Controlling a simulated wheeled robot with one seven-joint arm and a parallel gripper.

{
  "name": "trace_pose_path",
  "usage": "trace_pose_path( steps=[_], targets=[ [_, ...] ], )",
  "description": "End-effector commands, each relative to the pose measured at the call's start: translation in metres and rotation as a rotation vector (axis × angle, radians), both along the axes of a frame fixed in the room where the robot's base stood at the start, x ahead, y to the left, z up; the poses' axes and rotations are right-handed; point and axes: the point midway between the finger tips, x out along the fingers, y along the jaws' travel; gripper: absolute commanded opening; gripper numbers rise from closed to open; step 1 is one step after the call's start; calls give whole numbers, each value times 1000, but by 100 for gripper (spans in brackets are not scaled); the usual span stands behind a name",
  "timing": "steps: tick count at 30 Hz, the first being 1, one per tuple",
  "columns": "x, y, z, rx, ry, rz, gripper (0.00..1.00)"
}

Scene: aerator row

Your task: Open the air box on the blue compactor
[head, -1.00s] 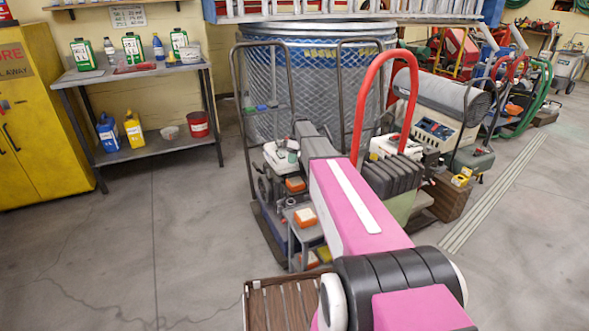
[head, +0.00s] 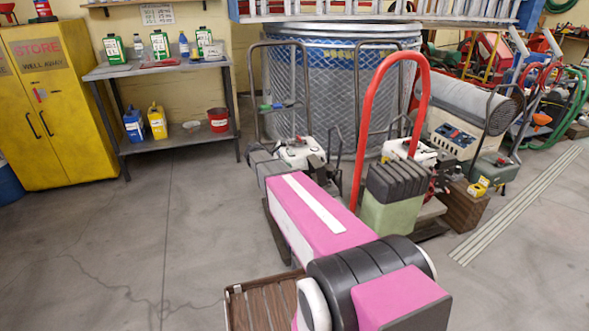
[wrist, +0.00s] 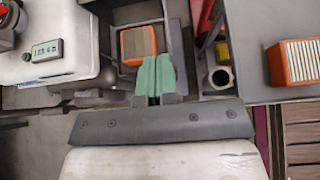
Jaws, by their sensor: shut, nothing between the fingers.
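The blue compactor stands beyond my arm. Its white engine (head: 300,152) and dark handle frame show in the head view; my arm hides its lower body. In the wrist view a white engine part (wrist: 52,42) with a small green display is at left. An orange-rimmed filter (wrist: 139,45) shows in a grey recess just beyond my gripper. I cannot tell whether this recess is the air box or where its lid is. My gripper (wrist: 155,88) has its green fingers together and empty, near the recess; contact cannot be judged.
A second orange-rimmed, pale filter (wrist: 297,62) lies on a grey surface at right. A green compactor (head: 388,210) with a red handle stands right of my arm. A shelf (head: 175,143) and a yellow cabinet (head: 60,110) stand at left. The left floor is clear.

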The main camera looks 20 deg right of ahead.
Motion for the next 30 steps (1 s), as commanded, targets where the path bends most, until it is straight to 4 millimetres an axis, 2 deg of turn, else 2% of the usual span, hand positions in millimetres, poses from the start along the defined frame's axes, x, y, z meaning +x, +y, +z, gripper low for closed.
trace_pose_path(
  steps=[15,22,30],
  targets=[
    [3,-77,-51,3,1,-4,0],
    [3,-106,-44,3,1,-3,0],
    [4,-115,-42,3,0,-1,0]
  ],
)
